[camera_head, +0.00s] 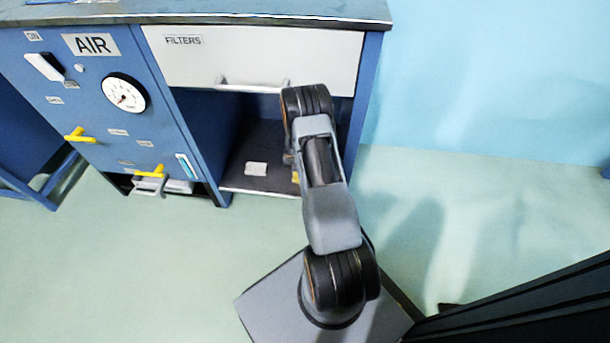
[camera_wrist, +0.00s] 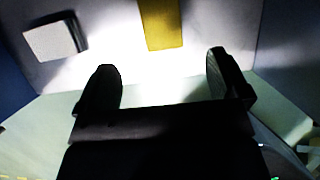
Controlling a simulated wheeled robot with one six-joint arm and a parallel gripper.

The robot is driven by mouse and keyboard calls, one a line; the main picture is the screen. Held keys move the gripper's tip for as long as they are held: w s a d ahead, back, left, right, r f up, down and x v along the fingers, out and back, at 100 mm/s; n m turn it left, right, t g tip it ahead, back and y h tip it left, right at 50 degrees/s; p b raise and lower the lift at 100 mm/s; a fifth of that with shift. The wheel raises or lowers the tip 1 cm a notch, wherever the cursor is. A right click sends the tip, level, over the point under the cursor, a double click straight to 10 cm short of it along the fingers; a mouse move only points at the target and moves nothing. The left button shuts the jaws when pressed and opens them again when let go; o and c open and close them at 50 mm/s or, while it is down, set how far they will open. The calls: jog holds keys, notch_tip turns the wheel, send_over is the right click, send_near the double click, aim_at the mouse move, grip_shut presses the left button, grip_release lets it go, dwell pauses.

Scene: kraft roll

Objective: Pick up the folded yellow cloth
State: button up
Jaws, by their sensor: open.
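The folded yellow cloth (camera_wrist: 161,24) lies on the shelf in the wrist view, at the top centre, cut off by the upper edge. Only a small yellow sliver (camera_head: 296,177) shows in the head view, mostly hidden behind my arm. My gripper (camera_wrist: 167,78) is open and empty, its two dark fingers spread apart. The cloth lies ahead of the gap between the fingertips, apart from them. In the head view my arm hides the gripper at the cabinet's open compartment.
A small whitish block (camera_wrist: 56,38) lies on the shelf left of the cloth; it also shows in the head view (camera_head: 256,169). The compartment's side walls stand left and right. Above is the closed FILTERS drawer (camera_head: 255,58) with its handle. The AIR panel (camera_head: 95,90) with yellow valves is left.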

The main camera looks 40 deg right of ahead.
jog(key=x, duration=0.6)
jog(key=shift+d+f+b, duration=0.1)
jog(key=shift+f+b, duration=0.05)
jog(key=shift+b, duration=0.2)
jog(key=shift+b+x, duration=0.8)
jog(key=shift+x, duration=1.75)
jog(key=shift+f, duration=0.3)
jog(key=c, duration=1.1)
jog(key=shift+r, duration=0.1)
